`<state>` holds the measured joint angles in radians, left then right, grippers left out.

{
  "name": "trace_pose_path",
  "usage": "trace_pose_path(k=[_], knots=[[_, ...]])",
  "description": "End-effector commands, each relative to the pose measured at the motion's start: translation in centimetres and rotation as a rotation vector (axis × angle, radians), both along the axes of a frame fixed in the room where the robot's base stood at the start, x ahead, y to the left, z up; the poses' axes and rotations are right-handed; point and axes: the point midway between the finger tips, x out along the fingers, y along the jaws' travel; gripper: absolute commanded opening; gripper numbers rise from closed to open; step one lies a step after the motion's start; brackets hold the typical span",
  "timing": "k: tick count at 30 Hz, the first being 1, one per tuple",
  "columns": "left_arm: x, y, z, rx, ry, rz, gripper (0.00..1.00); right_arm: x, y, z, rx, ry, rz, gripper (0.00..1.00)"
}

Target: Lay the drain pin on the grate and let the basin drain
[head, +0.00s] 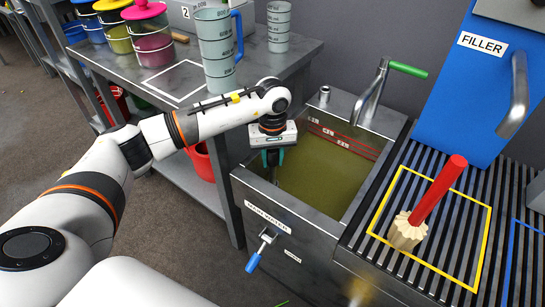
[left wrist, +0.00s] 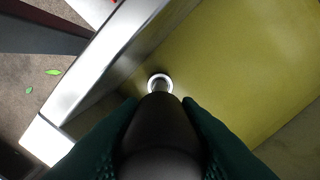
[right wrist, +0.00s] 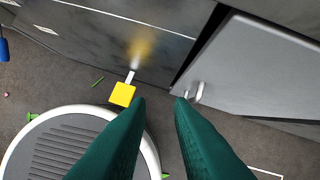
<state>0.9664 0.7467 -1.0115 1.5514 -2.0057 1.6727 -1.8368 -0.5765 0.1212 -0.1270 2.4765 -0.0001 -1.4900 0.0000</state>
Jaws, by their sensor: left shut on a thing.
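My left gripper (head: 272,163) is shut on the drain pin, a dark cylinder (left wrist: 160,135) seen end-on between the green fingers in the left wrist view. The gripper is at the near left corner of the steel basin (head: 292,207), which holds murky yellow-green water (head: 325,170). Beyond the pin's end is a pale ring (left wrist: 160,80); I cannot tell whether the pin sits in it. The slatted grate (head: 400,262) is to the right of the basin. My right gripper (right wrist: 160,100) is open and empty, above the floor before a grey cabinet.
A red-handled tool with a fluted cream end (head: 408,232) stands inside the yellow outline (head: 487,215) on the grate. A tap (head: 372,92) rises behind the basin. A blue-handled valve (head: 254,260) juts from its front. Measuring jugs (head: 217,50) stand on the left bench.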

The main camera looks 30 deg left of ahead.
Motion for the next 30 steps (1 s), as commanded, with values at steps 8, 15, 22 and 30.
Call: trace_pose_path(k=[8, 15, 22, 30], knots=[[0.0, 0.0, 1.0, 0.0, -0.001, 0.0, 0.0, -0.9, -0.3, 0.2, -0.009, 0.047, -0.004, 0.2], [0.0, 0.0, 1.9, 0.0, -0.001, 0.0, 0.0, -1.4, -0.4, 0.6, -0.016, 0.075, -0.007, 0.2], [0.0, 0.0, 2.1, 0.0, -0.001, 0.0, 0.0, -1.7, -0.5, 0.7, -0.019, 0.092, -0.009, 0.2], [0.1, 0.0, 2.3, 0.0, -0.003, 0.0, 0.0, -1.7, -0.6, 0.8, -0.018, 0.09, -0.009, 0.2]])
